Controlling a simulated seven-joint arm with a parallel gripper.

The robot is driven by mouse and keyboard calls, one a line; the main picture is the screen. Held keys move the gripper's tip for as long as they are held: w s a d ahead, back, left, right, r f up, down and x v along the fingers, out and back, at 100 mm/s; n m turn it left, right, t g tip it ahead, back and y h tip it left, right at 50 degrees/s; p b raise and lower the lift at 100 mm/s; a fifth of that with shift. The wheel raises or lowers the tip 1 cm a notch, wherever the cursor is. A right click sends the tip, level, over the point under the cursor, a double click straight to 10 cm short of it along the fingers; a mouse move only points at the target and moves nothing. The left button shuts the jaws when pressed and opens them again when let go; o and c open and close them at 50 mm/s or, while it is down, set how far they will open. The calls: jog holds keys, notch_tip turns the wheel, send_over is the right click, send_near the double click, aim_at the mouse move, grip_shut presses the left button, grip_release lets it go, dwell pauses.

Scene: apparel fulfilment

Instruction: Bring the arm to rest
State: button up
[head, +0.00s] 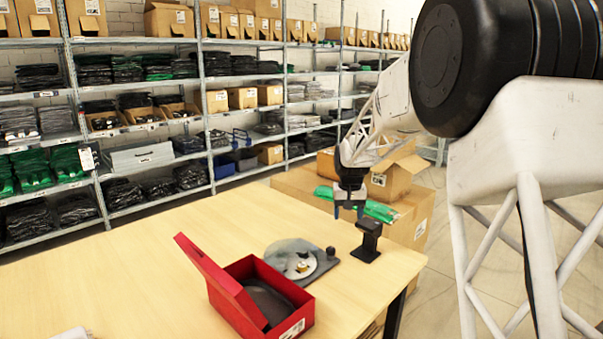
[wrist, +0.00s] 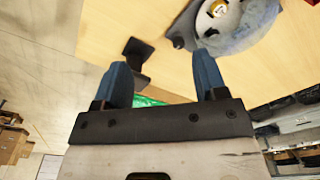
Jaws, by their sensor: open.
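My gripper (head: 349,212) is raised above the right end of the wooden table (head: 150,265), close to a small black stand (head: 369,240). In the wrist view my gripper (wrist: 163,80) has its two blue fingers wide apart, with nothing held between them. The black stand also shows in the wrist view (wrist: 137,50), by the left finger. My arm comes in from the upper right of the head view.
An open red box (head: 262,295) with a dark item inside sits at the table's front. A grey device with a round disc (head: 293,260) lies behind it. Cardboard boxes with a green package (head: 370,207) stand beyond the table. Stocked shelves (head: 205,120) line the back.

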jog(key=s+d+r, duration=0.1)
jog(key=s+r, duration=0.2)
jog(key=s, duration=0.6)
jog(key=s+d+r+t, duration=0.1)
jog(key=s+r, duration=0.3)
jog(key=s, duration=0.6)
jog(key=s+d+r, duration=0.1)
jog(key=s+r, duration=0.2)
jog(key=s, duration=0.6)
jog(key=s+f, duration=0.2)
jog(key=s, duration=1.1)
jog(key=s+f, duration=0.2)
jog(key=s, duration=1.1)
jog(key=shift+s+d+f+t, duration=0.15)
jog(key=shift+d+f+t, duration=0.2)
jog(key=shift+d+t, duration=0.1)
